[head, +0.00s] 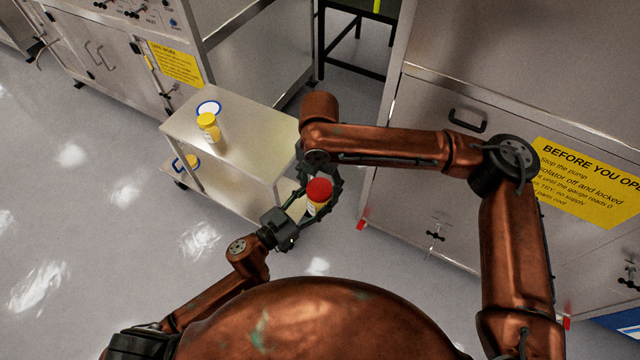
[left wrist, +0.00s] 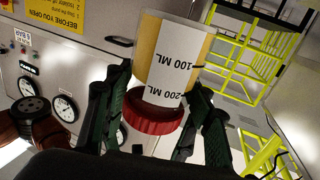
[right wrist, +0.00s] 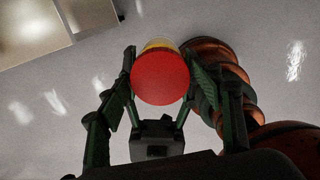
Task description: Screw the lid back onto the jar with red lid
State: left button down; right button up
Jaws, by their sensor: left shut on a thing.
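The jar (head: 315,207) has a yellow and white body and a red lid (head: 319,189) at its top. My left gripper (head: 306,210) is shut on the jar, holding it in the air beside the cart. In the left wrist view the jar's label (left wrist: 172,72) reads 100 ML and 200 ML, and the red lid (left wrist: 155,120) is against its end; I cannot tell how tightly it is seated. My right gripper (head: 322,176) is above the lid. In the right wrist view its parted fingers (right wrist: 161,62) flank the lid (right wrist: 160,78), very close to its sides.
A steel cart (head: 247,135) stands behind the grippers. On its top are a yellow-lidded jar (head: 208,124) and a blue-ringed white disc (head: 209,107). Steel cabinets (head: 470,60) with yellow signs stand behind and to the right. The floor at left is clear.

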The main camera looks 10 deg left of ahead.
jog(key=c, duration=0.9)
jog(key=m, duration=0.7)
jog(key=shift+m, duration=0.4)
jog(key=m, duration=0.3)
jog(key=shift+m, duration=0.4)
jog(key=m, duration=0.3)
jog(key=shift+m, duration=0.3)
jog(key=o, duration=1.3)
jog(key=shift+o, duration=0.2)
notch_tip(320, 180, up, 12)
